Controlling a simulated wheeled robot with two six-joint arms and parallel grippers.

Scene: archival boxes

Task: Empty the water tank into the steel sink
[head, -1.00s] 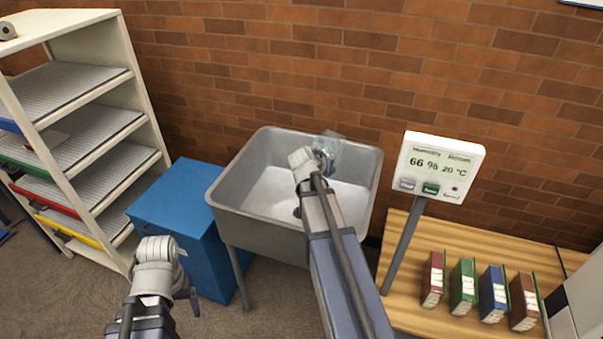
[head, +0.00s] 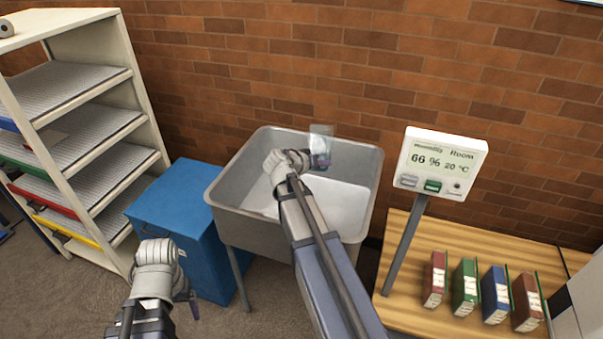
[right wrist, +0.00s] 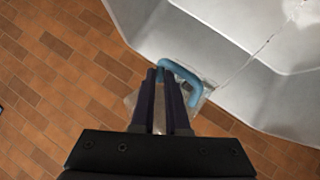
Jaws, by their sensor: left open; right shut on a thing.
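The clear water tank (head: 321,131) shows as a small see-through block over the back of the steel sink (head: 232,176). My right gripper (head: 318,160) reaches over the sink and is shut on the tank. In the right wrist view its dark fingers (right wrist: 172,85) close on the tank's blue handle (right wrist: 186,73). The clear tank body is mostly hidden behind the fingers there. I cannot tell how much water it holds. The sink basin (right wrist: 240,40) also shows in that view. My left gripper (head: 187,296) is open and empty, low in front of the blue cabinet.
A blue cabinet (head: 182,210) stands left of the sink, beside a shelf rack (head: 118,75). A humidity display (head: 440,163) on a post stands right of the sink. Several binders (head: 466,285) stand on a wooden table (head: 412,290). A brick wall is close behind the sink.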

